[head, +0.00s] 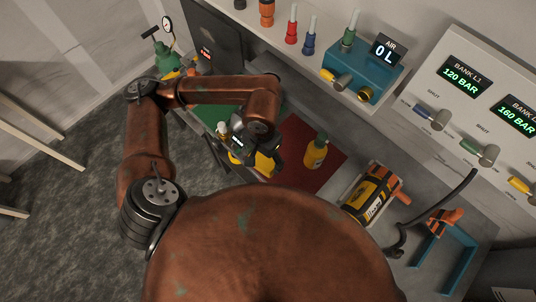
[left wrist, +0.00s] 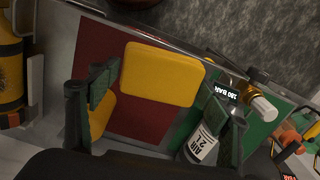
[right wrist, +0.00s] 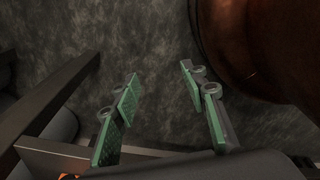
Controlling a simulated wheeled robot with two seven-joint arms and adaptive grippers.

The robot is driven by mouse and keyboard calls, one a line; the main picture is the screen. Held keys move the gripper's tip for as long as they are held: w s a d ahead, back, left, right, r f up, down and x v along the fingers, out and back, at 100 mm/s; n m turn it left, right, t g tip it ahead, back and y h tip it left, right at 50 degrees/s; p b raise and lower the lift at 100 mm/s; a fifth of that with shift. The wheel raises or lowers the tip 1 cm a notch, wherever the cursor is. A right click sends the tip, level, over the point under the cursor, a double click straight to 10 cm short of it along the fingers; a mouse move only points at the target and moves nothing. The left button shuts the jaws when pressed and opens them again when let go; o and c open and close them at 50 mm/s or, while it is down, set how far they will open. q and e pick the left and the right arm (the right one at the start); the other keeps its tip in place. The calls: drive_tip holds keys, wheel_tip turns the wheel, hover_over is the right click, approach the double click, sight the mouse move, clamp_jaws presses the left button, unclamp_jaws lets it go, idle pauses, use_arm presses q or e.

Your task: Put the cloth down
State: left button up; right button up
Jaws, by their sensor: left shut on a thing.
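A yellow cloth (head: 266,162) is held in my left gripper (head: 257,147), over the bench near the red mat (head: 294,138). In the left wrist view the cloth (left wrist: 160,74) shows as a puffy yellow pad, with another yellow part beside the left finger. The fingers of the left gripper (left wrist: 157,117) stand on either side of it. Whether the cloth touches the mat I cannot tell. My right gripper (right wrist: 163,112) is open and empty, with grey floor behind it. The right gripper is not visible in the head view.
A small air cylinder (left wrist: 204,142) stands close by the left gripper on the green mat (left wrist: 262,125). A black-and-yellow cylinder (head: 371,194) lies to the right, with a blue tray (head: 456,262) beyond.

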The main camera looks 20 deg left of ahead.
sight(262, 156)
use_arm(q)
drive_tip(key=s+f+m+b, duration=0.1)
drive_tip(key=s+f, duration=0.1)
drive_tip(key=s, duration=0.4)
drive_tip(key=w+f, duration=0.1)
drive_tip(key=w, duration=0.2)
drive_tip(key=w+a+f, duration=0.1)
drive_tip(key=w+f, duration=0.1)
drive_tip(key=w, duration=0.1)
drive_tip(key=w+a+f, duration=0.1)
drive_tip(key=w, duration=0.2)
drive_tip(key=shift+f, duration=0.15)
drive_tip(key=w+f, duration=0.1)
drive_tip(key=f, duration=0.1)
drive_tip(key=w+f, duration=0.2)
drive_tip(key=shift+a, duration=0.4)
drive_tip(key=shift+w+a+f, duration=0.1)
drive_tip(key=shift+w+f, duration=0.3)
drive_tip(key=shift+f, duration=0.1)
drive_tip(key=f, duration=0.2)
drive_tip(key=f+p, duration=0.1)
drive_tip(key=shift+w+a+f, duration=0.1)
drive_tip(key=shift+w+f, duration=0.2)
drive_tip(key=shift+f, duration=0.1)
use_arm(e)
drive_tip(key=s, duration=0.1)
drive_tip(key=s+f, duration=0.1)
drive_tip(key=shift+s, duration=0.4)
